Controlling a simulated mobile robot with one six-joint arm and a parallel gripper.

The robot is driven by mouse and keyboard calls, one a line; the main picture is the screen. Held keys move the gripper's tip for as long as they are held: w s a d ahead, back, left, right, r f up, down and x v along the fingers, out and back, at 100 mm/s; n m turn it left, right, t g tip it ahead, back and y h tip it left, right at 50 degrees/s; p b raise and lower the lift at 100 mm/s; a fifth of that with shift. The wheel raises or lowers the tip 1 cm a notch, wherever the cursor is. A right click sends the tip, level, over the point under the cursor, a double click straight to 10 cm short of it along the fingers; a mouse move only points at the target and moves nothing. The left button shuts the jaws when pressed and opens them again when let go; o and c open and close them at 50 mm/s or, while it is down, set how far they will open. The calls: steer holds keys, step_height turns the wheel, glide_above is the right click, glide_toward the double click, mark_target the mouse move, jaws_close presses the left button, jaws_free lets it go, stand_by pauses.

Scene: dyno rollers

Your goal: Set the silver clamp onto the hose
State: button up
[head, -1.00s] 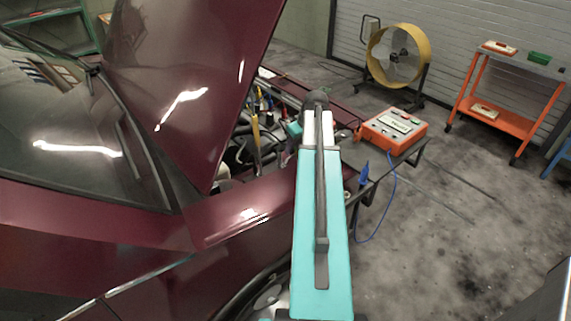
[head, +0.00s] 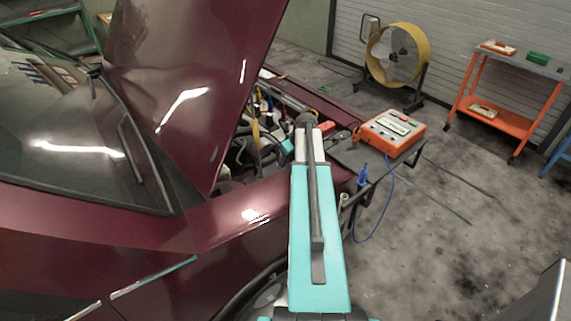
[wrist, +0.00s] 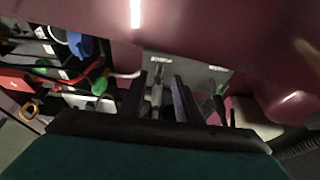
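In the wrist view my gripper (wrist: 164,100) has two dark fingers that stand apart, with a gap between them. A small light-grey metallic piece (wrist: 158,94) shows in that gap, in front of a grey box-like part (wrist: 190,72) with small labels. I cannot tell whether this piece is the silver clamp, and neither finger clearly touches it. A dark ribbed, hose-like part (wrist: 299,147) shows at the lower right. I cannot tell whether it is the task's hose. In the head view my turquoise arm reaches to the engine bay and hides the gripper.
The raised maroon hood (head: 195,85) hangs over the engine bay (head: 255,150). A bench (head: 350,155) beside the car carries an orange tester (head: 392,132); a blue cable (head: 385,205) hangs below. A yellow fan (head: 396,55) and orange cart (head: 465,100) stand farther off. Open floor lies at right.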

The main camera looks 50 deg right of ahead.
steer(key=shift+p+x, duration=0.55)
steer(key=shift+x, duration=1.65)
jaws_close()
